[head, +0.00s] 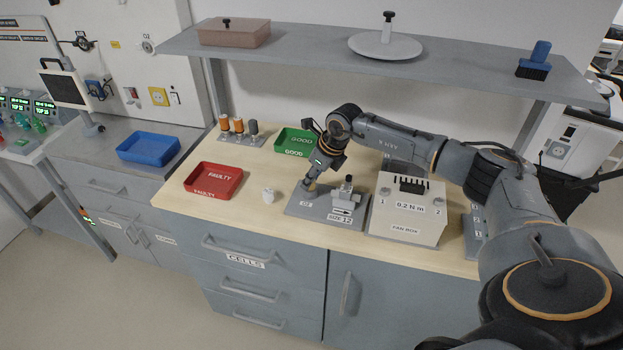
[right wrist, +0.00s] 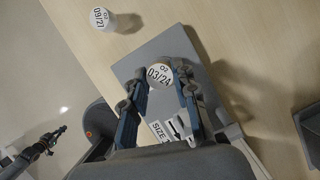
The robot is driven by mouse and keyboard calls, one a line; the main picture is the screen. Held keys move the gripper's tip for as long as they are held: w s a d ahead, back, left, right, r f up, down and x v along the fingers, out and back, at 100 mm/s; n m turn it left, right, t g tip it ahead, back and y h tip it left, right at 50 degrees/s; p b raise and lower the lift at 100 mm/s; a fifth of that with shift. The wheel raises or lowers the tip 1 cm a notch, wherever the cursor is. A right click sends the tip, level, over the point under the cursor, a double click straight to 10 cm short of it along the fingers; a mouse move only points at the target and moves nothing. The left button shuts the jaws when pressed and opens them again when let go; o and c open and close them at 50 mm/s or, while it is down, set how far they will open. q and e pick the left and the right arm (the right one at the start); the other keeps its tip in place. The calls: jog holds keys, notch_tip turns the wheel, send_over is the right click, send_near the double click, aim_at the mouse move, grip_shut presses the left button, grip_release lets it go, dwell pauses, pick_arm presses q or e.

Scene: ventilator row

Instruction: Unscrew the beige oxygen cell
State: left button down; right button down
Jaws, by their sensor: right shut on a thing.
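My right gripper (head: 309,184) points down at the left part of the grey block marked SIZE 12 (head: 325,212). It is shut on a round beige cell (head: 312,188), which sits at that block and is mostly hidden by the fingers in the head view. In the right wrist view, the cell's pale top (right wrist: 158,75) reads O2 03/24 and lies between the two fingers (right wrist: 160,90). A white cell (head: 268,195) stands loose on the table to the left; its top (right wrist: 104,17) reads O2 09/21.
A red FAULTY tray (head: 213,195) stands at the left, a green GOOD tray (head: 293,153) behind. A rack with orange and grey cylinders (head: 238,138) is at the back left. The FAN BOX (head: 407,229) stands close to the block's right. A shelf (head: 330,52) hangs above.

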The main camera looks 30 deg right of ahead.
dwell(0.3)
jog(key=shift+f+n+b, duration=0.15)
jog(key=shift+n+b, duration=0.35)
jog(key=shift+b, duration=0.15)
jog(key=shift+w+d+n+g+y+b, duration=0.1)
jog(key=shift+n+g+y+b, duration=0.3)
jog(key=shift+n+b, duration=0.55)
jog(key=shift+n+g+y+b, duration=0.35)
jog(key=shift+n+b, duration=0.3)
jog(key=shift+n, duration=0.9)
jog(key=shift+r, duration=0.2)
jog(key=c, duration=1.2)
grip_release()
jog(key=shift+o, duration=0.2)
